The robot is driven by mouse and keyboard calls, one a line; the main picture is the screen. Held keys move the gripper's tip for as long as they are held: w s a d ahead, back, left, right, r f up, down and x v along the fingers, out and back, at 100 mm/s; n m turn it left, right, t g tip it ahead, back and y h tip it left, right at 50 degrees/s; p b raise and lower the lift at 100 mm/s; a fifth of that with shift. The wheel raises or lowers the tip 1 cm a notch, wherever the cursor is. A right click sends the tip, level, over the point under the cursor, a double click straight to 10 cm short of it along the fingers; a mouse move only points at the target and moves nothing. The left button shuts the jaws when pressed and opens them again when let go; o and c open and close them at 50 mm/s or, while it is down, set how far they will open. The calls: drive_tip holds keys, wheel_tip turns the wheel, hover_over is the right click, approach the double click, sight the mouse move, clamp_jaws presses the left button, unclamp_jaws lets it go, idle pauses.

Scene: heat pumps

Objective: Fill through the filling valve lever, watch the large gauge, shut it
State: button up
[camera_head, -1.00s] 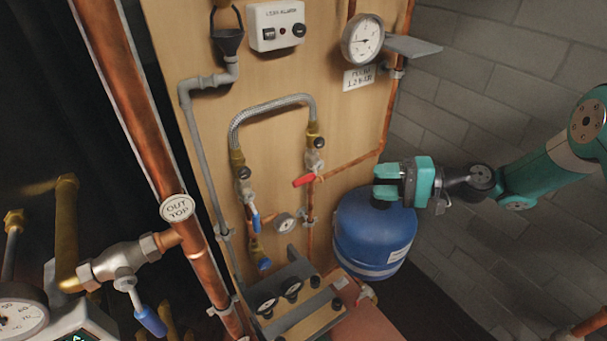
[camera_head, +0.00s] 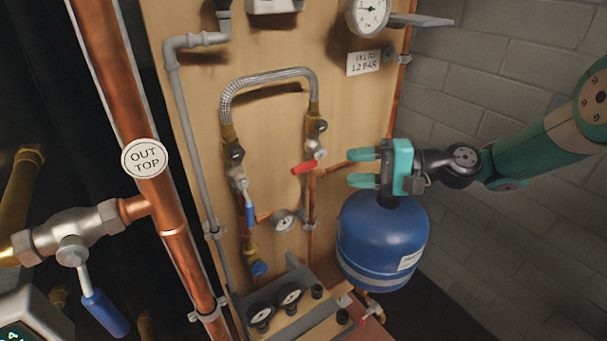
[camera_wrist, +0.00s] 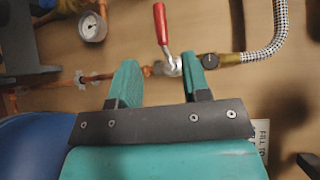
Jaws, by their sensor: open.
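The red lever (camera_head: 308,166) sits on the valve at the right leg of the braided hose loop (camera_head: 268,76), set crosswise to the pipe. In the wrist view the red lever (camera_wrist: 160,22) stands beyond the fingertips, between them in line, with a visible gap. My gripper (camera_head: 352,168) is open and empty, to the right of the lever, its fingers pointing left. It also shows in the wrist view (camera_wrist: 160,76). The large gauge (camera_head: 368,14) is at the top, cut by the frame edge; I cannot read it reliably. Its label (camera_head: 363,62) reads about 1.2 bar.
A blue vessel (camera_head: 380,240) stands just below my gripper. A blue lever (camera_head: 250,208) hangs along the left valve. A small gauge (camera_head: 283,221) sits between the legs.

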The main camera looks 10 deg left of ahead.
sight(310, 168)
drive_tip(key=a, duration=0.3)
drive_tip(key=a+f+p, duration=0.1)
drive_tip(key=a, duration=0.3)
drive_tip(key=a+p, duration=0.1)
drive_tip(key=a, duration=0.2)
drive_tip(key=shift+s+a+f, duration=0.2)
drive_tip(key=shift+s+a, duration=0.15)
clamp_jaws()
